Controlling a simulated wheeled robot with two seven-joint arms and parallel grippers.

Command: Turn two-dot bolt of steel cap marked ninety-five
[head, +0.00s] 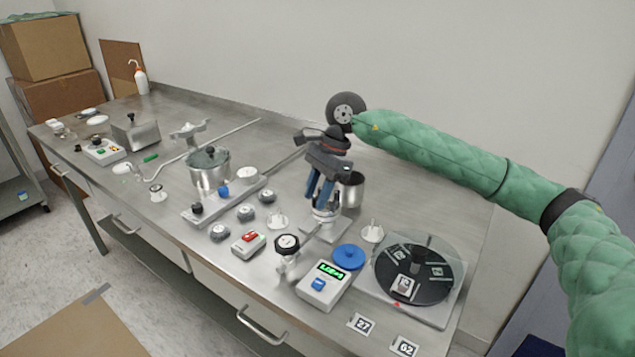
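My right gripper (317,202) comes in on the green-sleeved arm from the right. Its two blue fingers point down with a gap between them, at the top of a small steel fitting (326,214) on a square plate (325,231). The fingers hide part of the fitting, so I cannot tell whether they touch or grip anything. A steel pot (351,190) stands just behind and to the right of the fingers. I cannot make out a cap marked ninety-five or any bolt with two dots. My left gripper is not in view.
A dark round turntable (440,290) with labelled pieces stands at right, beside a blue disc (349,257) and a display box (326,286). A black-faced gauge (286,244) stands in front. A lidded pot (209,168) stands at left. Cards 27 (361,324) and 62 (404,346) lie near the front edge.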

